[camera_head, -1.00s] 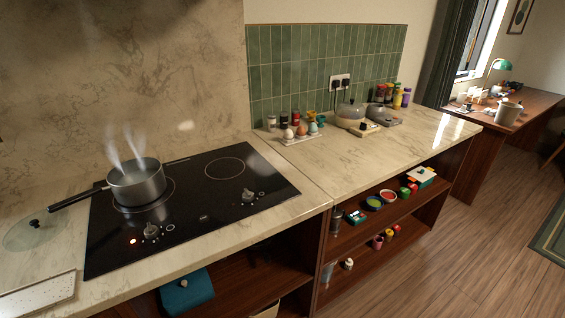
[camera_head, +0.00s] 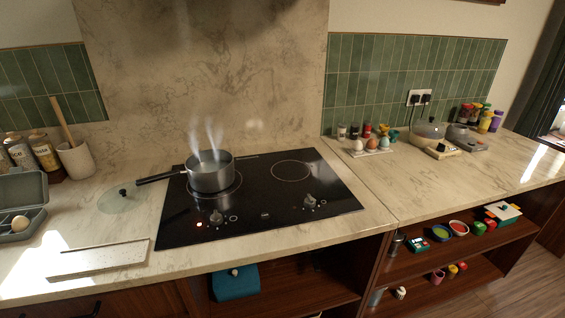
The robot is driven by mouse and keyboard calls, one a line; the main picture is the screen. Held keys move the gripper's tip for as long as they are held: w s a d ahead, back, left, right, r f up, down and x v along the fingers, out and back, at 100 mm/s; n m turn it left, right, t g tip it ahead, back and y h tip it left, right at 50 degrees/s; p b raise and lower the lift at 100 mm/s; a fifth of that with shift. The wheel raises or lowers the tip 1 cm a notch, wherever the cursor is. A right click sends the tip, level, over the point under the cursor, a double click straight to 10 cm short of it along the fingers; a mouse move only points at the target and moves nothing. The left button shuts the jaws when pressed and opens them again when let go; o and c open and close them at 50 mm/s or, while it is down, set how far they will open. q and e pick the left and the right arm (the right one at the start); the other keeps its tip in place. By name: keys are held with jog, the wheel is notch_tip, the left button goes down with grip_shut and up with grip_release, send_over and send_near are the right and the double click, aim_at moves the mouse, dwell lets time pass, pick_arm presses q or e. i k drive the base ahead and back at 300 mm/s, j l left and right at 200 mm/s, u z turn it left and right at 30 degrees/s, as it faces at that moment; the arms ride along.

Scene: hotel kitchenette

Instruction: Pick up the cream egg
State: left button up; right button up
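A cream-coloured egg (camera_head: 20,224) lies in an open grey box (camera_head: 14,238) at the left edge of the counter; the box is cut off by the picture edge. Another pale egg (camera_head: 358,146) stands on a small white tray (camera_head: 373,152) right of the hob. Beside it on that tray are a brownish egg (camera_head: 371,143) and a pale green egg (camera_head: 384,142). Neither of my grippers shows in the view.
A steaming pot (camera_head: 211,173) stands on the black hob (camera_head: 262,213), its handle pointing left. A glass lid (camera_head: 122,201) and a pale board (camera_head: 98,259) lie left of the hob. Jars (camera_head: 44,152) and a utensil crock (camera_head: 76,161) stand behind. The counter's right front is clear.

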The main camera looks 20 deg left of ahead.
aim_at(20, 224)
jog(key=u, duration=2.25)
